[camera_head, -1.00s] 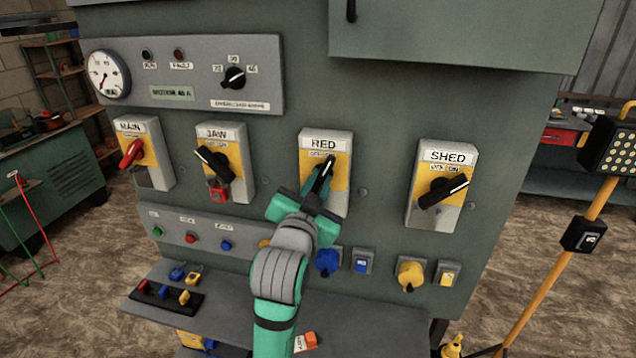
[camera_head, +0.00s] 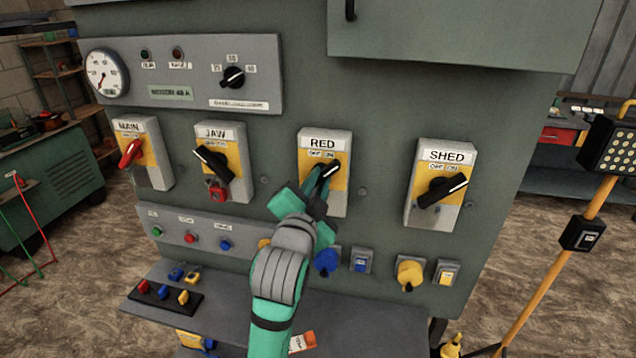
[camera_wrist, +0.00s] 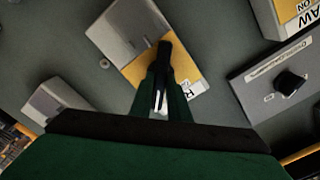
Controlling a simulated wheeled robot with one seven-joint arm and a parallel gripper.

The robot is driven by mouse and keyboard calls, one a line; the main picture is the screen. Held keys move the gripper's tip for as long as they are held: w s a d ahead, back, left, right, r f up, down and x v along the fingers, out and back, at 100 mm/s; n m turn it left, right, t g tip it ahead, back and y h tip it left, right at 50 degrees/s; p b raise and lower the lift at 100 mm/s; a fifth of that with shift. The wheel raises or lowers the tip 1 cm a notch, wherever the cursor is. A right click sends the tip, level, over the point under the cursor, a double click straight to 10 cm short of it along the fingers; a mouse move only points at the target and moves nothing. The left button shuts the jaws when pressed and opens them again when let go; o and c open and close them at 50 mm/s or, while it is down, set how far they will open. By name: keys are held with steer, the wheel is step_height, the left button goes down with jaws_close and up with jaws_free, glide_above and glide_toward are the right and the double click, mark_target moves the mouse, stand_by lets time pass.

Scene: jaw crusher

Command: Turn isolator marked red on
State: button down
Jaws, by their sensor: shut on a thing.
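The isolator marked RED (camera_head: 337,145) is a grey box with a yellow plate and a black rotary handle (camera_head: 331,168). It is on the green cabinet's front, between the JAW and SHED isolators. The handle's white-marked end now points up and right, toward the ON side of the label. My gripper (camera_head: 322,183) is shut on the handle, coming from below. In the wrist view the black handle (camera_wrist: 164,62) sits between my green fingers, in front of the yellow plate (camera_wrist: 130,72). My gripper hides part of the handle and the box's lower left.
The MAIN isolator (camera_head: 152,165) has a red handle. The JAW isolator (camera_head: 238,160) has a red tag or lock under its handle. The SHED isolator (camera_head: 420,210) is at right. Below are a button strip (camera_head: 207,236) and a shelf (camera_head: 235,312). An overhanging cabinet (camera_head: 455,35) is above.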

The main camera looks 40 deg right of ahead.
steer(key=shift+f, duration=0.1)
steer(key=c, duration=1.7)
jaws_free()
steer(key=shift+a, duration=0.1)
steer(key=v, duration=1)
steer(key=shift+s+a, duration=0.2)
steer(key=shift+s, duration=0.1)
steer(key=shift+w, duration=0.1)
